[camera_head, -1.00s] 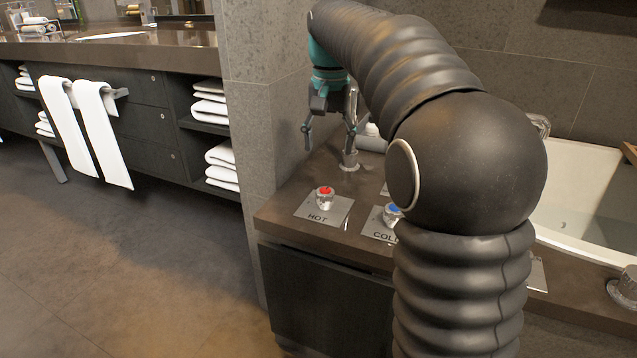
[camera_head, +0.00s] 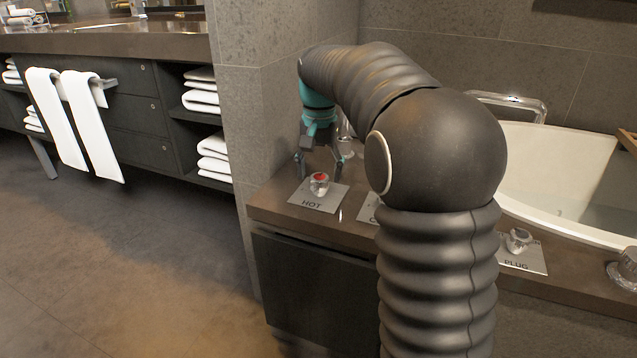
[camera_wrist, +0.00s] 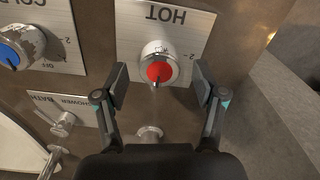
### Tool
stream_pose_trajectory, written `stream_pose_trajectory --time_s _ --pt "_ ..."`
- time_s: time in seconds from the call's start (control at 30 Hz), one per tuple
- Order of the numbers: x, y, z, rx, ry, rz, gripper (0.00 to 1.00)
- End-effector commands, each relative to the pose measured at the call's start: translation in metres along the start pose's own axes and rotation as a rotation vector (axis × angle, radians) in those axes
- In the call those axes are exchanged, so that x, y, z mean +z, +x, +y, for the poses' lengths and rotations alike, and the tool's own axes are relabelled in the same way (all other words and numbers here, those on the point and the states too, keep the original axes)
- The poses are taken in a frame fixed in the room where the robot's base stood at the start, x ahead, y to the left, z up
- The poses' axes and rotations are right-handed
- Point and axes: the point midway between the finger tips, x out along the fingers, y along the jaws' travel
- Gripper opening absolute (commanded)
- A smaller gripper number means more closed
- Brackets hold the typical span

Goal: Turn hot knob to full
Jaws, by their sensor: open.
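The hot knob (camera_head: 320,184) is a chrome knob with a red cap on a metal plate (camera_head: 304,198) marked HOT, at the counter's front left corner. In the wrist view the knob (camera_wrist: 160,68) stands at the upper middle, its dark pointer mark toward the bottom of the picture. My gripper (camera_head: 322,172) is open just behind the knob in the head view. In the wrist view my gripper (camera_wrist: 161,86) has one finger on each side, slightly below the knob, with gaps showing. Whether the fingers reach down to knob height is unclear.
A blue-capped cold knob (camera_wrist: 12,54) is beside the hot plate, mostly hidden behind my arm in the head view. A shower/bath lever (camera_wrist: 62,124) and a plug knob (camera_head: 518,240) are also on the counter (camera_head: 275,204). A tiled wall (camera_head: 240,120) stands close on the left.

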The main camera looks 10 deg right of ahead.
Motion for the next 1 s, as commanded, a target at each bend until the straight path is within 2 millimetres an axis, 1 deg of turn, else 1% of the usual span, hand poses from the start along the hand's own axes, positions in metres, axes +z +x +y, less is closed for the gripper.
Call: stream_pose_trajectory --time_s 0.03,0.2,0.53,0.57,0.6,0.67,0.7,0.77,0.8,1.0 --pt "0.000 0.008 0.000 0.000 0.000 0.000 0.70" --pt "0.000 0.018 0.000 0.000 0.001 0.001 0.70" --pt "0.000 0.020 0.000 0.000 0.001 0.001 0.70" --pt "0.000 0.020 0.000 0.000 0.001 0.001 0.62" --pt "0.000 0.020 0.000 0.000 0.001 0.001 0.53" --pt "0.000 0.020 0.000 0.000 0.001 0.001 0.38" --pt "0.000 0.020 0.000 0.000 0.001 0.001 0.28" --pt "0.000 0.020 0.000 0.000 0.001 0.001 0.12" --pt "0.000 0.020 0.000 0.000 0.001 0.001 0.10" --pt "0.000 0.020 0.000 0.000 -0.010 0.000 0.10"
